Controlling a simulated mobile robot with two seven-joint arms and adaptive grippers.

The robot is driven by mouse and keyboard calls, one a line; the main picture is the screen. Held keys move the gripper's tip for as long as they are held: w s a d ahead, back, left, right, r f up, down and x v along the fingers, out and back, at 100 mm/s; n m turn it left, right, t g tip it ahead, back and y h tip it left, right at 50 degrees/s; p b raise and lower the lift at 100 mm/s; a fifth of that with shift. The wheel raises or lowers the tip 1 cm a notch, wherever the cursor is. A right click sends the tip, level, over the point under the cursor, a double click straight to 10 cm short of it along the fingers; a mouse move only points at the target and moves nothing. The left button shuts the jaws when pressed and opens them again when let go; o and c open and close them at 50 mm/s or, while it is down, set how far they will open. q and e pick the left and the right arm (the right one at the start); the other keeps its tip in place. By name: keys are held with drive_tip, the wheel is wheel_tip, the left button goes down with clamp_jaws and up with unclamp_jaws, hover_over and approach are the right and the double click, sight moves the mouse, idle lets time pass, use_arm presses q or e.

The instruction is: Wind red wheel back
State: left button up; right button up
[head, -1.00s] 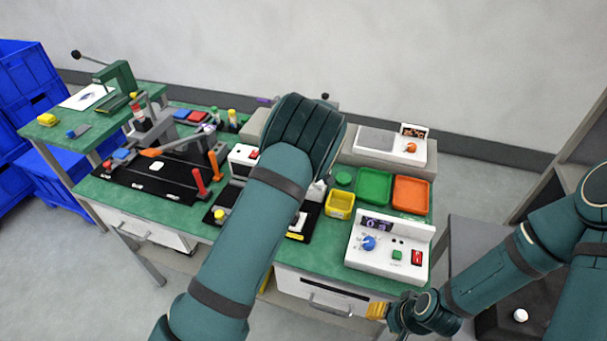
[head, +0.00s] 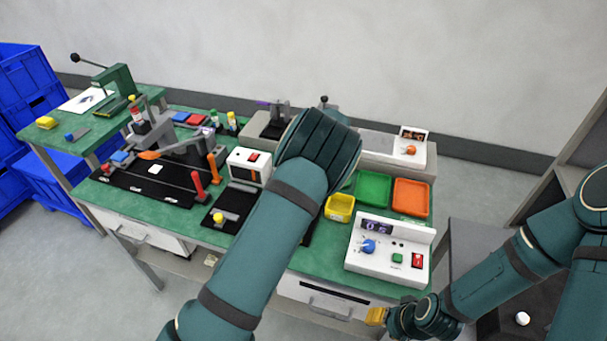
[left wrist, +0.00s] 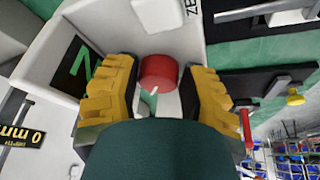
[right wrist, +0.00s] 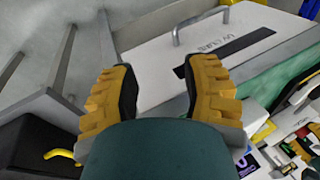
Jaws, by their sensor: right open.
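The red wheel (left wrist: 158,72) is a short red cylinder on a white housing (left wrist: 125,32) in the left wrist view. My left gripper (left wrist: 158,67) is open, with one yellow finger on each side of the wheel and gaps between them. A grey and green mark shows just below the wheel. In the head view my left forearm hides the wheel and the left gripper. My right gripper (head: 376,315) is low at the bench's front right. It is open and empty in the right wrist view (right wrist: 165,68), facing a white drawer front.
A white control box with a blue knob (head: 369,247) stands right of my left arm. Yellow (head: 340,207), green (head: 374,188) and orange (head: 411,196) trays lie behind it. A black fixture plate (head: 150,185) with upright handles is at left. A dark display panel (left wrist: 72,58) sits beside the wheel.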

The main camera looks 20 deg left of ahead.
use_arm(q)
drive_tip(key=shift+r, duration=0.15)
idle(0.3)
drive_tip(key=shift+r, duration=0.2)
drive_tip(key=v, duration=0.7)
drive_tip(key=shift+s+d+r, duration=0.1)
drive_tip(key=shift+s+d, duration=0.05)
drive_tip(key=shift+s, duration=0.05)
